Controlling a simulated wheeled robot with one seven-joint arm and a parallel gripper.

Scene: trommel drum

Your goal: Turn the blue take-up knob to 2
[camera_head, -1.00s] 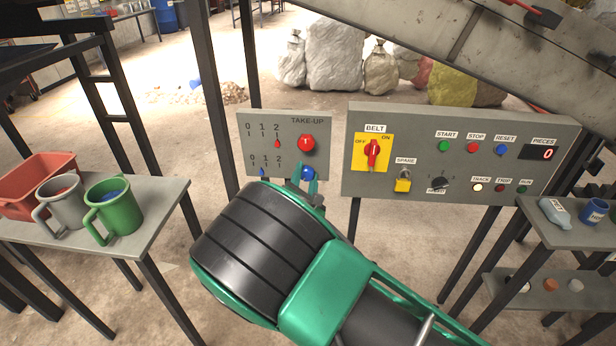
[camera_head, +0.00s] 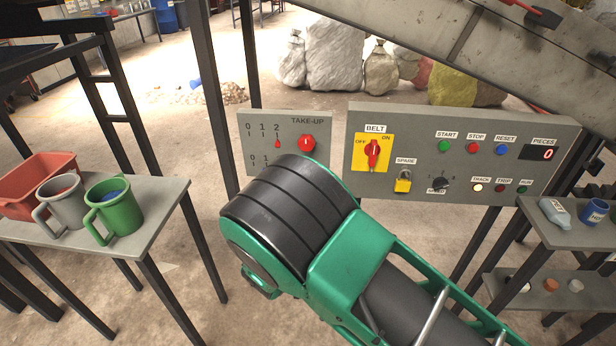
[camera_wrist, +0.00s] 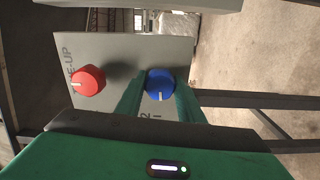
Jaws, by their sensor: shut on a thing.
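The blue take-up knob (camera_wrist: 160,84) shows in the wrist view between the two green fingers of my gripper (camera_wrist: 159,94), which is shut on it. The white mark on the knob points toward the bottom of that picture. In the head view, my arm hides the blue knob, my fingertips, and most of the lower scale with its blue pointer. The take-up panel (camera_head: 318,131) shows above my arm. The red knob (camera_head: 307,143) sits on the panel, and the red pointer stands at 2 on the upper scale. The red knob also shows in the wrist view (camera_wrist: 88,80).
The control panel (camera_head: 468,119) with the belt switch (camera_head: 373,153) stands close to the right of the take-up panel. A table (camera_head: 165,205) with a green mug (camera_head: 115,212) is at the left. A shelf (camera_head: 577,235) is at the right.

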